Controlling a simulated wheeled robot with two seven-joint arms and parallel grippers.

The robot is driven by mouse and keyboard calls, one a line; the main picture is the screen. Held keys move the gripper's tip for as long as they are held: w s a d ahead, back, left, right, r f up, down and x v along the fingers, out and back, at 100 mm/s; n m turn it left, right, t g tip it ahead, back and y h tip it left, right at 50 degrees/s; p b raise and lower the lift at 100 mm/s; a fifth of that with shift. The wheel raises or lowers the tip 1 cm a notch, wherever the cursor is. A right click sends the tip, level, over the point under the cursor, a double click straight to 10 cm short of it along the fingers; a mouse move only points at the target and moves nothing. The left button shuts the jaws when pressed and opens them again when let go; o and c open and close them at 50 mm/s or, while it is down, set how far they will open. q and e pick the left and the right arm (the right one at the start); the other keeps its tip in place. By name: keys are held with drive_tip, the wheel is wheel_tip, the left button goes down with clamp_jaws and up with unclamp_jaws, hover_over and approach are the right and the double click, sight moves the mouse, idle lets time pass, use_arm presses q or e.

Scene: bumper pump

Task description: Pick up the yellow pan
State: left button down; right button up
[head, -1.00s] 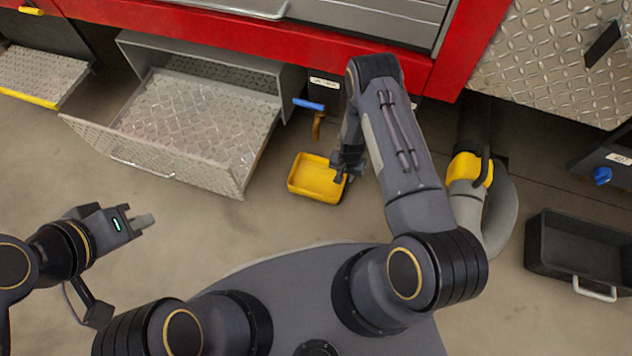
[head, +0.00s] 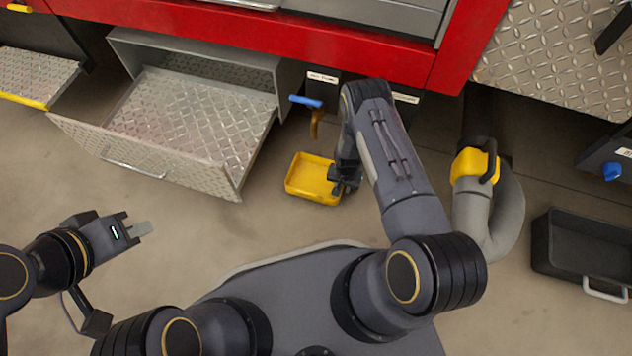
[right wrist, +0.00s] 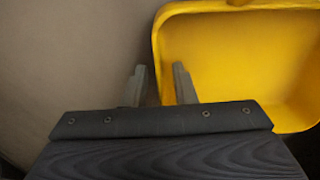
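The yellow pan (head: 306,179), a shallow rectangular tray, sits on the floor in the head view, below the blue-handled tap. My right gripper (head: 343,181) is at its right edge. In the right wrist view the pan (right wrist: 245,55) fills the upper right. The right gripper (right wrist: 161,82) is open there, with one fingertip outside the pan's near wall and the other over its inside; the wall lies between them with a gap showing.
An open metal drawer (head: 190,125) stands left of the pan. The tap with a blue handle (head: 307,103) hangs just above it in the picture. A grey hose with a yellow collar (head: 475,165) and a black bin (head: 585,250) are to the right.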

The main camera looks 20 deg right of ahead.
clamp_jaws()
